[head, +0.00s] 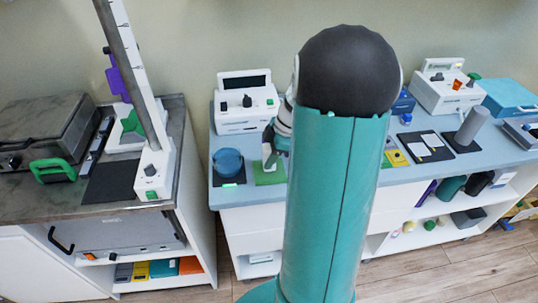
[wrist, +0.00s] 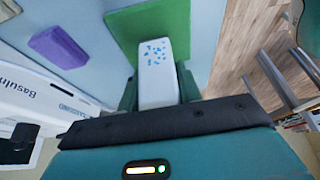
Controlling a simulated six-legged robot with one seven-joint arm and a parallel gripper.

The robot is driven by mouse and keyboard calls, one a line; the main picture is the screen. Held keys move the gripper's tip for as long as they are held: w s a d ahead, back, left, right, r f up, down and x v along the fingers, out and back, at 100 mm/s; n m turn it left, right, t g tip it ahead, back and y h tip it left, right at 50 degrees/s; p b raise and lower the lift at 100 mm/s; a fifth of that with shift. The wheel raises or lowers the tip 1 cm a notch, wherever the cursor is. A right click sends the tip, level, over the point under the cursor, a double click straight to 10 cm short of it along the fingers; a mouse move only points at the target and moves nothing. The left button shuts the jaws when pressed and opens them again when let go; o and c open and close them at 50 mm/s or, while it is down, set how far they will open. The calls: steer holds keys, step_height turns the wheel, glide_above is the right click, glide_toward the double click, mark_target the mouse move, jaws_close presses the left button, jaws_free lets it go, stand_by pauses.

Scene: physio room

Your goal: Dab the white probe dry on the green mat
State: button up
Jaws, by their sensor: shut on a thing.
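The white probe (wrist: 155,92) is held between the two fingers of my gripper (wrist: 158,90) in the wrist view. Its face carries several blue spots. My gripper also shows in the head view (head: 270,147), partly hidden by my arm, with the white probe (head: 269,161) pointing down from it. The green mat (head: 268,177) lies on the blue-grey counter below the probe. In the wrist view the green mat (wrist: 120,30) is behind the probe's far end. I cannot tell whether the probe touches the mat.
A blue round container (head: 228,162) stands just left of the mat. A white console (head: 246,104) stands behind. A purple block (wrist: 57,47) shows in the wrist view. Right of my arm, a grey cylinder (head: 472,124) and another white device (head: 447,88) stand on the counter.

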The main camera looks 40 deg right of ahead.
mark_target(266, 147)
steer(key=shift+f, duration=0.6)
stand_by(1.6)
steer(key=shift+r, duration=3.55)
